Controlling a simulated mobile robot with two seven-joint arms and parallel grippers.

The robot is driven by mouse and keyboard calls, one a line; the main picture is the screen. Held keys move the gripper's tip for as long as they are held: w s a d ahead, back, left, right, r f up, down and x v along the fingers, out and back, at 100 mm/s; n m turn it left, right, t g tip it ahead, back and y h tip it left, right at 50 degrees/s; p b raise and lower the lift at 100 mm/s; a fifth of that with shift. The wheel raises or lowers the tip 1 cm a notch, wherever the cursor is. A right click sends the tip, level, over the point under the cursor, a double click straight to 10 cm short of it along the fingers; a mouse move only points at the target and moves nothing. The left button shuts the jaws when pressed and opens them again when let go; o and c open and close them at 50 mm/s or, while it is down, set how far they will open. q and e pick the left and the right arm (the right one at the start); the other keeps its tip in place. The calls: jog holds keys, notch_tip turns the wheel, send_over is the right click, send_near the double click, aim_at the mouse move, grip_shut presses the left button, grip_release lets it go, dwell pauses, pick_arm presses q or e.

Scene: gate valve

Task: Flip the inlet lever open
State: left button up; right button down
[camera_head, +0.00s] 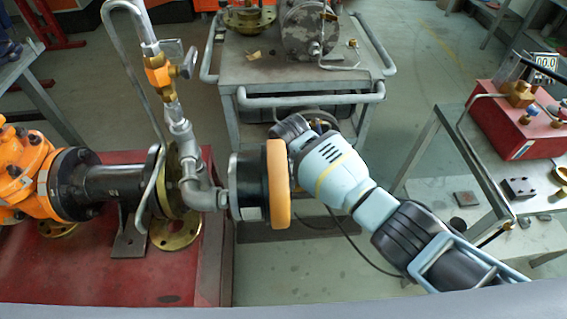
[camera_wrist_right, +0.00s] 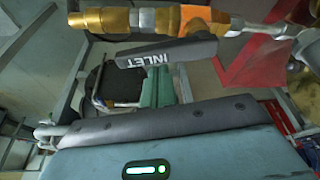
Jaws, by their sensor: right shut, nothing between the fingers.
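The inlet lever (camera_wrist_right: 165,53) is a dark grey bar marked INLET, below a brass and steel pipe line (camera_wrist_right: 155,18) in the right wrist view. In the head view an orange and brass valve (camera_head: 158,76) with a small grey handle sits on the upright pipe; no label is readable there. My right gripper (camera_wrist_right: 160,84) is shut and empty, its greenish fingers just below the lever in the wrist picture; contact cannot be told. In the head view my right arm reaches in from the lower right and its fingertips are hidden. My left gripper is not in view.
A black drum with an orange rim (camera_head: 279,184) stands close to my right arm. Orange valve gear (camera_head: 20,175) is on the red bench (camera_head: 150,283) at left. A grey cart (camera_head: 290,78) stands behind. A red box (camera_head: 510,122) is on the right-hand bench.

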jog(key=p+v, duration=0.2)
jog(key=v, duration=0.5)
jog(key=shift+w, duration=0.1)
jog(key=shift+s+d+r, duration=0.1)
jog(key=shift+s+r, duration=0.15)
jog(key=shift+r, duration=0.2)
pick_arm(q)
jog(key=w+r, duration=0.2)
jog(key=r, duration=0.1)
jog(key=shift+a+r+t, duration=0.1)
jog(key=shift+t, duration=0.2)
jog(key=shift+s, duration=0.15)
